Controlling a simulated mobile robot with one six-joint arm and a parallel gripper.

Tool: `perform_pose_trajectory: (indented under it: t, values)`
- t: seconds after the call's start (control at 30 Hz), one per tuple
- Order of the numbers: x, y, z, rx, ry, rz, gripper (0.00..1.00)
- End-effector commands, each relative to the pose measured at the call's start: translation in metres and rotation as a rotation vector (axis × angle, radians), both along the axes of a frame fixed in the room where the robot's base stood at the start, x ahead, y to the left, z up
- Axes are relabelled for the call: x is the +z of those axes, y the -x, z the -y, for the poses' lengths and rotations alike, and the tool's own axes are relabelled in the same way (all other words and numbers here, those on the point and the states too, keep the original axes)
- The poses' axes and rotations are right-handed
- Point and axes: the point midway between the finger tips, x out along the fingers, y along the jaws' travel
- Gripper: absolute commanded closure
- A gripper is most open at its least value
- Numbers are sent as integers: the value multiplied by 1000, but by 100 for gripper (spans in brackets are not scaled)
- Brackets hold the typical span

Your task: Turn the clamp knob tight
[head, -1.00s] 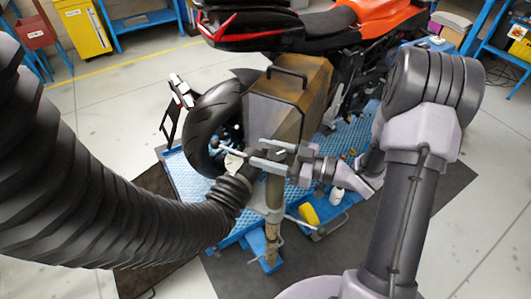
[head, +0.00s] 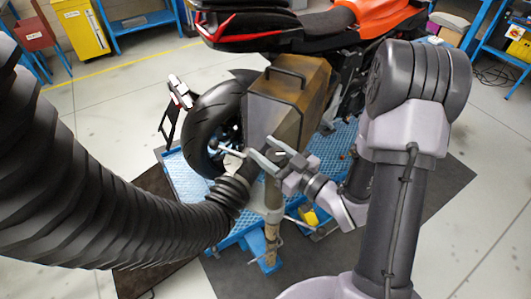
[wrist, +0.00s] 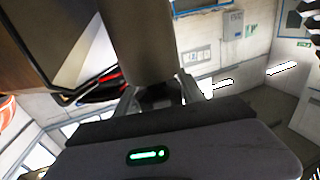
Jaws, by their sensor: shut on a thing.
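My gripper (head: 268,150) is at the top of an upright stand post (head: 272,238), in front of a brown-grey box. Its fingers reach in from the right, tilted up to the left, and are shut on a small dark part between them, which I take as the clamp knob (head: 278,155). The knob is mostly hidden by the fingers in the head view. In the wrist view my gripper (wrist: 165,92) closes around a dark knob-like piece (wrist: 158,97); a thick grey cylinder above covers part of the view. How tight the clamp is cannot be told.
A thick black ribbed hose (head: 130,225) comes from the left and ends beside the post. The box (head: 290,100), a tyre (head: 212,125) and an orange motorcycle (head: 370,18) stand behind on a blue platform (head: 185,185). A yellow object (head: 310,218) lies low right of the post.

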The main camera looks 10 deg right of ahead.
Motion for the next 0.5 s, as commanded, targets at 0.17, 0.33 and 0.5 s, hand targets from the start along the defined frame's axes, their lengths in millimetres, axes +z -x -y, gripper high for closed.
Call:
perform_pose_trajectory:
  t: [0.17,0.33,0.5]
  values:
    - [11,-1,1,-158,-12,-13,94]
    - [7,-3,6,-319,-8,-13,94]
    - [1,-4,8,-472,2,-13,94]
